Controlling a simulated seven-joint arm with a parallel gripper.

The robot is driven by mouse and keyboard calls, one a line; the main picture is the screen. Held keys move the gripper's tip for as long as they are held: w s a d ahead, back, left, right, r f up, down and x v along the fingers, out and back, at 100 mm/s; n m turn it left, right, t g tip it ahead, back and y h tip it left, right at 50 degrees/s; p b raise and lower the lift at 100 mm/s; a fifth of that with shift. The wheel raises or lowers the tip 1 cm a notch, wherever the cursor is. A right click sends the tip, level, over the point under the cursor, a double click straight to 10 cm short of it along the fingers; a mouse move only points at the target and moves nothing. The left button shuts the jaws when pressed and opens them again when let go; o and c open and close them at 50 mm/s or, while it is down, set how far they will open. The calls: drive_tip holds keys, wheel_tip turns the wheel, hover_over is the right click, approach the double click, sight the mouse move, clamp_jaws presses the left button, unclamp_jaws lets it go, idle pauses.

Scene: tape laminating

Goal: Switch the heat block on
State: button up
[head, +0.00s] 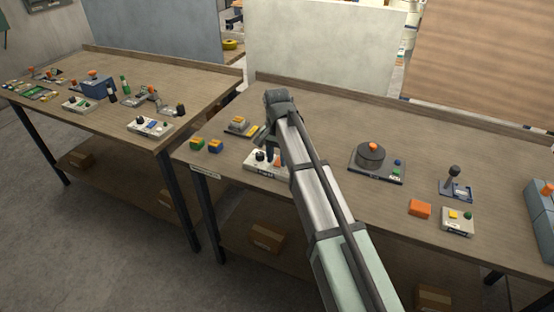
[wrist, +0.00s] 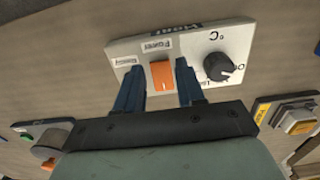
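A white control box (wrist: 205,38) with the labels Heat, Power and Ready shows upside down in the wrist view. It carries an orange power switch (wrist: 161,75) and a dark round knob (wrist: 219,67). In the head view the box (head: 256,162) is on the right-hand table, partly hidden by my arm. My gripper (wrist: 160,84) is open and empty, with blue fingers apart on either side of the orange switch. I cannot tell whether the fingertips touch the box. In the head view my gripper (head: 271,146) is over the box, its fingertips mostly hidden.
A block device with a metal top and yellow label (head: 239,125) stands behind the box. Green and orange-topped blocks (head: 205,145) lie left. A dark round device (head: 371,158), an orange block (head: 420,208) and a small button box (head: 457,221) stand right. Bare tabletop lies between them.

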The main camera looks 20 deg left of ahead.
drive_tip(key=shift+f, duration=0.6)
